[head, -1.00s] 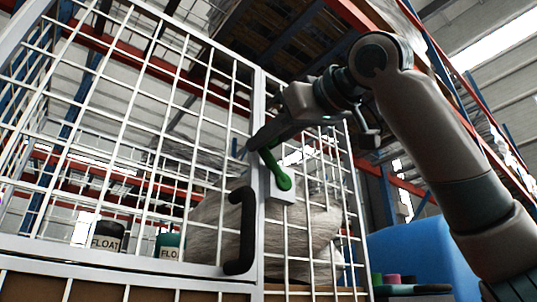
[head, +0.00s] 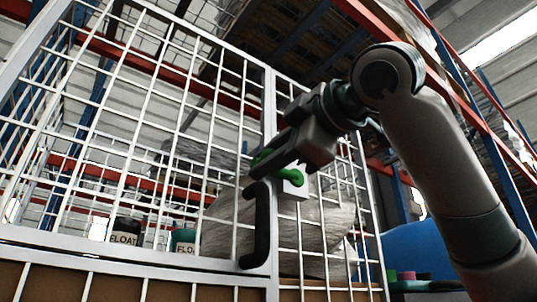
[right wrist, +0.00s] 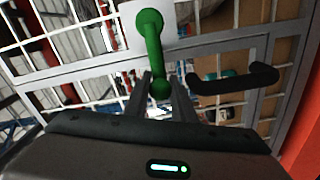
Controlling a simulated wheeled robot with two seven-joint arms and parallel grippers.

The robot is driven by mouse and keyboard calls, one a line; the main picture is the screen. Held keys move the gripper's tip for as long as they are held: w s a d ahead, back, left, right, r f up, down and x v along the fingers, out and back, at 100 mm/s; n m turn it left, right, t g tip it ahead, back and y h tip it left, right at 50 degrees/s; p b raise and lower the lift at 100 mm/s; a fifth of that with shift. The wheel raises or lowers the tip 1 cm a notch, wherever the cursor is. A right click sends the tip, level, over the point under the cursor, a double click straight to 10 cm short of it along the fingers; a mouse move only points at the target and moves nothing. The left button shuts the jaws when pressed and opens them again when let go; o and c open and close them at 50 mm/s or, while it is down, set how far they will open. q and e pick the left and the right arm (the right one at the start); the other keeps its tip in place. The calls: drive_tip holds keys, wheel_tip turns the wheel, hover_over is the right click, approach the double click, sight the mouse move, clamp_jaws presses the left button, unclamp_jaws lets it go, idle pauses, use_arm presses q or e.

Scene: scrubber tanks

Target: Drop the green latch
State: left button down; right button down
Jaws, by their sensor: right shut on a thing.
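The green latch (head: 284,174) is mounted on a white plate (head: 294,187) on the upright post of the white mesh cage gate. Its bar points left from its pivot, close to level, partly hidden by my gripper in the head view. My right gripper (head: 254,168) reaches in from the right and is shut on the latch's free end. In the right wrist view the latch (right wrist: 153,45) runs from its round pivot at the top down to its knob, which lies between my right gripper's fingers (right wrist: 161,86). My left gripper is in neither view.
A black gate handle (head: 256,225) hangs just below the latch; it also shows in the right wrist view (right wrist: 232,82). Behind the mesh are containers labelled FLOAT (head: 125,238) and a wrapped bulky load (head: 325,235). A blue object (head: 412,248) stands at the right.

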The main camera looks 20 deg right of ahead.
drive_tip(key=shift+w+a+f+n, duration=0.1)
drive_tip(key=shift+f+n, duration=0.2)
drive_tip(key=shift+f, duration=0.15)
drive_tip(key=c, duration=1.5)
unclamp_jaws()
drive_tip(key=shift+r, duration=0.15)
drive_tip(key=shift+s+d+b, duration=0.3)
drive_tip(key=shift+s, duration=0.25)
drive_tip(key=b+v, duration=0.5)
drive_tip(key=v, duration=1.1)
drive_tip(key=shift+s+r+b, duration=0.1)
drive_tip(key=shift+s+b, duration=0.15)
drive_tip(key=shift+b, duration=0.05)
